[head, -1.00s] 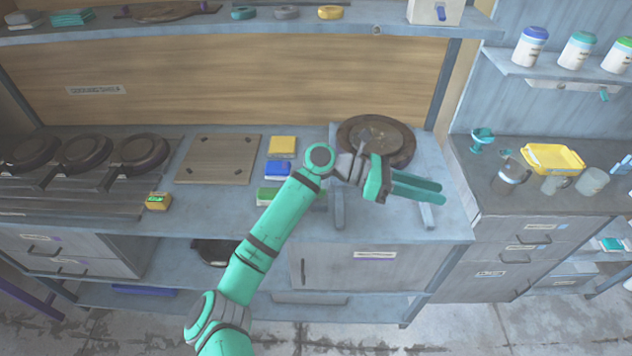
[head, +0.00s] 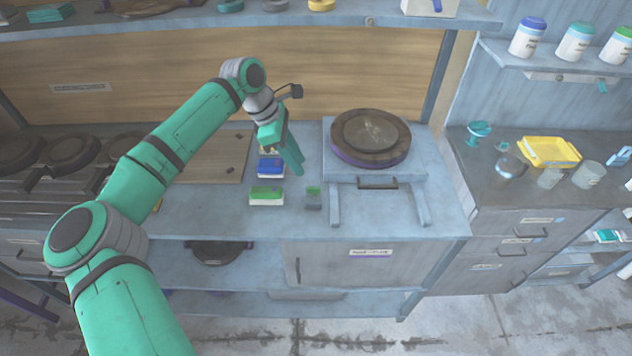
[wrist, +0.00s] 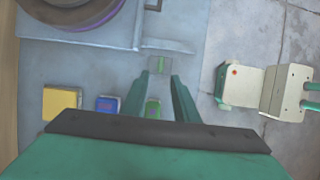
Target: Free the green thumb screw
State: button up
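A small grey block with a green top (head: 313,198) sits on the bench, just in front of the round plate press (head: 371,140). I cannot tell whether it is the green thumb screw. It also shows in the wrist view (wrist: 160,65), ahead of the fingertips and roughly centred between them. My gripper (wrist: 159,76) is open and empty, its two green fingers apart. In the head view my gripper (head: 298,172) points down, above the bench and left of the press, behind the grey block. No clear screw thread or knob shows.
A blue box (head: 270,167) and a green-and-white box (head: 266,196) stand close left of the block; a yellow box (wrist: 62,103) is beyond them. The press stand (head: 375,175) has a front handle (head: 378,184). The bench front is clear.

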aim_at(313, 187)
jog(key=x, duration=0.9)
jog(key=shift+s+a, duration=0.1)
jog(key=shift+s, duration=0.1)
jog(key=shift+d+f, duration=0.25)
jog(key=shift+f, duration=0.1)
